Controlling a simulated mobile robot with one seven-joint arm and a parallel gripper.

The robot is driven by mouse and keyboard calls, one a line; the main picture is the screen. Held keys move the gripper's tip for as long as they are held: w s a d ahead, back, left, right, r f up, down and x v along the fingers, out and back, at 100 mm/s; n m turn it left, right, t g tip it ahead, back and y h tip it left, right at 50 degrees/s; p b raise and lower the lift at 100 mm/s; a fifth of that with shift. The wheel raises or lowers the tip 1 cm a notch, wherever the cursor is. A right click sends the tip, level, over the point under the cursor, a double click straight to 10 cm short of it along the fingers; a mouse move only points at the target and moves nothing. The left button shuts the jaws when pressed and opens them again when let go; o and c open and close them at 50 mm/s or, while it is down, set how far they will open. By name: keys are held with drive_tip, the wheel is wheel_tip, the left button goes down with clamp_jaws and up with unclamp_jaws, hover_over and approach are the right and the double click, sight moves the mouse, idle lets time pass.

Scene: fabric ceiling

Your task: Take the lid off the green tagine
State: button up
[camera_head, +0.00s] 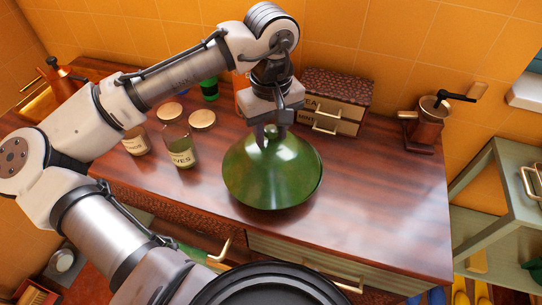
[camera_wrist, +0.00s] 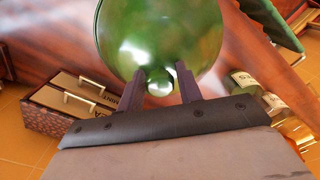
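The green tagine (camera_head: 272,180) stands on the wooden counter, its glossy cone-shaped lid facing up. My gripper (camera_head: 271,138) points down at the top of the lid, one finger on each side of the round knob. The lid (camera_wrist: 160,35) fills the top of that view. No gap shows between the lid and its base; the seam between them is hidden.
Jars with cork lids (camera_head: 180,146) stand to the left of the tagine on the wooden counter (camera_head: 370,200). A small drawer box (camera_head: 335,100) stands behind it. A coffee grinder (camera_head: 427,125) is at the right. The counter to the right of the tagine is clear.

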drive_tip(key=shift+s+f, duration=0.1)
clamp_jaws()
wheel_tip(320, 180, up, 20)
drive_tip(key=b, duration=0.1)
idle(0.5)
drive_tip(key=shift+w, duration=0.2)
